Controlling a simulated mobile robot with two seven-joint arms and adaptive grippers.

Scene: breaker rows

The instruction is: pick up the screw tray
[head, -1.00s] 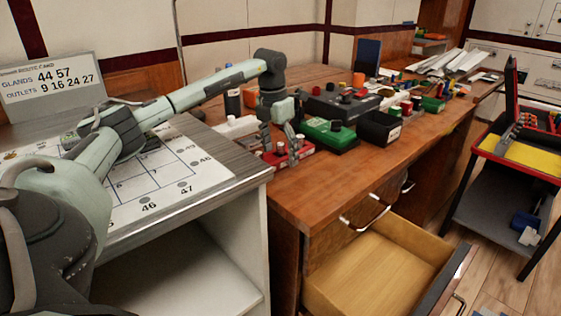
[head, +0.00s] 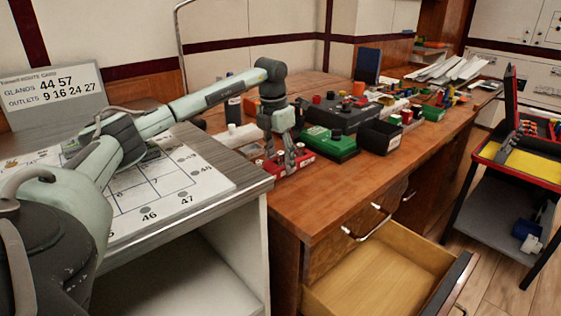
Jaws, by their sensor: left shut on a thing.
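The screw tray (head: 303,161) is a small red tray at the near left part of the wooden bench, with small light and red pieces in it. My left gripper (head: 280,160) points straight down over it, and its fingers are shut on the tray. The fingers and palm hide part of the tray. I cannot tell whether it is clear of the bench top. My right gripper is not in view.
A green box (head: 331,148) and a black bin (head: 380,138) stand just right of the tray. A dark bottle (head: 233,110) stands behind. A drawer (head: 385,276) hangs open below the bench. The front bench strip is clear.

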